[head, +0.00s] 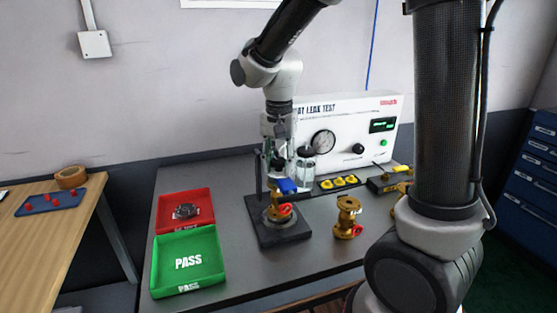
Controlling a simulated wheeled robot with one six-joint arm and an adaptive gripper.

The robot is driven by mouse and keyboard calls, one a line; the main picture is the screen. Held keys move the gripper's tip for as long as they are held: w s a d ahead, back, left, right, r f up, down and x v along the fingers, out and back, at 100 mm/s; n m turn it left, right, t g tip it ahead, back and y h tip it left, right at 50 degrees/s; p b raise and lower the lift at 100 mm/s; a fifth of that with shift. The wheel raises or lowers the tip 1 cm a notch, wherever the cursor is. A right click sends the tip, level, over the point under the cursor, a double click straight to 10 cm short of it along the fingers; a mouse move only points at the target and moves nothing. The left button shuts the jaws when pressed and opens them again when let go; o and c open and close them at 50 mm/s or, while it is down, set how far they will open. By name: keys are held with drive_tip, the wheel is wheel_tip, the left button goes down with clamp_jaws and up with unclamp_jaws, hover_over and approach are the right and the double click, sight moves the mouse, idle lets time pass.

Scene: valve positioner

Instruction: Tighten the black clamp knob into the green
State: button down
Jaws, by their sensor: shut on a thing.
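The clamp fixture has a black base plate (291,236) and an upright post (258,178) on the bench. A brass valve (279,212) with a blue handle (287,186) and a red part sits on the plate, upright. My gripper (278,163) points down directly above the valve, beside the top of the post. It appears shut on the black clamp knob at the top of the clamp; the fingers mostly hide the knob. No green mark on the clamp can be made out at this size.
A leak test box (335,111) with gauge (323,142) stands behind, a clear jar (306,160) close to my gripper. A second brass valve (348,216) stands right of the fixture. A green PASS tray (189,290) and red tray (163,213) lie left. Bench between is clear.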

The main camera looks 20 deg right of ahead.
drive_tip(key=c, duration=1)
unclamp_jaws()
drive_tip(key=shift+s+f, duration=0.25)
drive_tip(key=shift+f, duration=0.05)
drive_tip(key=shift+w+r, duration=0.1)
